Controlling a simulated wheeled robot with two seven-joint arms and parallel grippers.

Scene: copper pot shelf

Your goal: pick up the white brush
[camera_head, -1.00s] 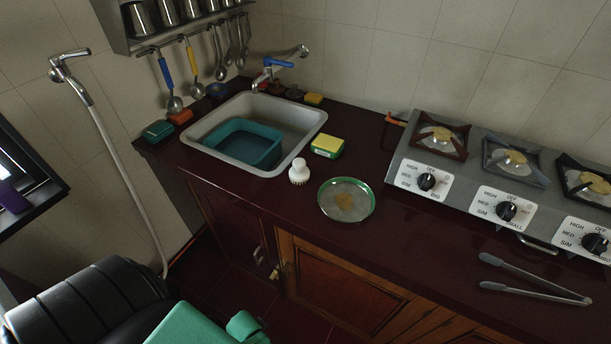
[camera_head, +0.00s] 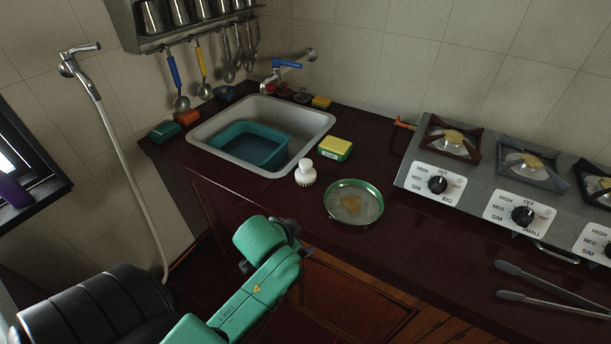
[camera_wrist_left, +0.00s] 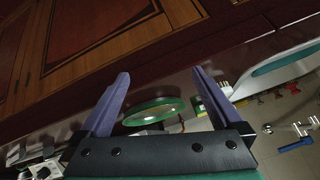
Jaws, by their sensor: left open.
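The white brush (camera_head: 304,173) stands upright on the dark red counter (camera_head: 265,205), between the sink and a green-rimmed bowl (camera_head: 353,203). In the left wrist view, which is upside down, part of the brush (camera_wrist_left: 224,87) shows beside one finger, with its bristles visible. My left gripper (camera_head: 291,229) is in front of the counter edge, nearer to me than the brush and apart from it. Its fingers are mostly hidden by the green arm in the head view. In the left wrist view the gripper (camera_wrist_left: 163,76) is spread open with nothing between its fingers. My right gripper is not in view.
The sink (camera_head: 200,135) with a teal basin (camera_head: 248,143) is left of the brush. A yellow-green sponge (camera_head: 335,149) lies close behind it. A stove (camera_head: 480,180) and tongs (camera_head: 550,290) are to the right. Cabinet doors (camera_head: 350,300) face me below the counter.

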